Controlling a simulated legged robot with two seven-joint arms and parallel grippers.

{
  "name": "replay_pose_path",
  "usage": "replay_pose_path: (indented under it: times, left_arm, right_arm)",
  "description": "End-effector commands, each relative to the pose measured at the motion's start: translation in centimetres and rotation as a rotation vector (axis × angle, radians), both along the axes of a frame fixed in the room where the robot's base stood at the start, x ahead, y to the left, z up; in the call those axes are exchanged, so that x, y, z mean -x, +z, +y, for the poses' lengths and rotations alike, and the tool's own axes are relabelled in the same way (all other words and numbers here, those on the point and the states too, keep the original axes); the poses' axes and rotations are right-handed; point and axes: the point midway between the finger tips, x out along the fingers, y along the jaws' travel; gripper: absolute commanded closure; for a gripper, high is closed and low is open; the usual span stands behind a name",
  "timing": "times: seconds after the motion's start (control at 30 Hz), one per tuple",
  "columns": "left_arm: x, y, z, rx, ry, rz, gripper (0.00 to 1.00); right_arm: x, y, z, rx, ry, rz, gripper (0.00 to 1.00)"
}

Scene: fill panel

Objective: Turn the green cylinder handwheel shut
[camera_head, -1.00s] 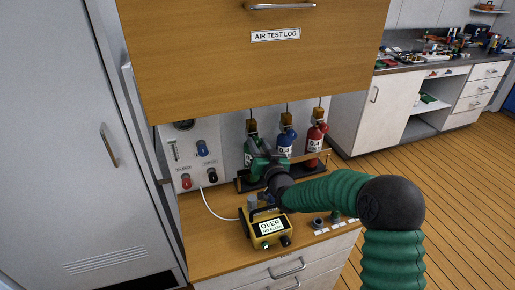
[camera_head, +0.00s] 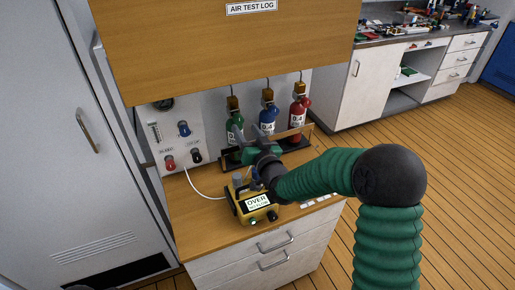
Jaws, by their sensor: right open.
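The green cylinder (camera_head: 234,127) stands upright at the left of a row of three, under the wooden cabinet. My left gripper is not in view.
The blue cylinder (camera_head: 268,116) and red cylinder (camera_head: 298,112) stand to the right. A yellow meter reading OVER (camera_head: 256,205) sits on the wooden counter below my gripper. A valve panel (camera_head: 176,143) is at the left. The wooden cabinet (camera_head: 215,50) overhangs from above.

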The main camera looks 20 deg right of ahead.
Motion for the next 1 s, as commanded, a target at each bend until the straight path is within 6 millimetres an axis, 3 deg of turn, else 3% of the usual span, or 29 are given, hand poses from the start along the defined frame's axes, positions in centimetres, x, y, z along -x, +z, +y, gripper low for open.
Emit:
replay_pose_path:
  times: [0.2, 0.4, 0.53, 1.0]
  left_arm:
    - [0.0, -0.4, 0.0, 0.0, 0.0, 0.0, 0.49]
    - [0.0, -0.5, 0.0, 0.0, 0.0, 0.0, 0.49]
    - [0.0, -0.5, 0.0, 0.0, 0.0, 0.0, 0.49]
    - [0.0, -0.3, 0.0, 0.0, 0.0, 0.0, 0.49]
  right_arm:
    - [6.5, -0.1, -0.3, 0.003, -0.001, 0.001, 0.49]
    - [10.4, -0.1, -0.4, 0.001, 0.0, 0.002, 0.49]
    - [11.2, -0.1, -0.5, 0.0, 0.0, 0.0, 0.49]
    - [11.3, -0.3, -0.3, 0.007, 0.002, 0.019, 0.49]
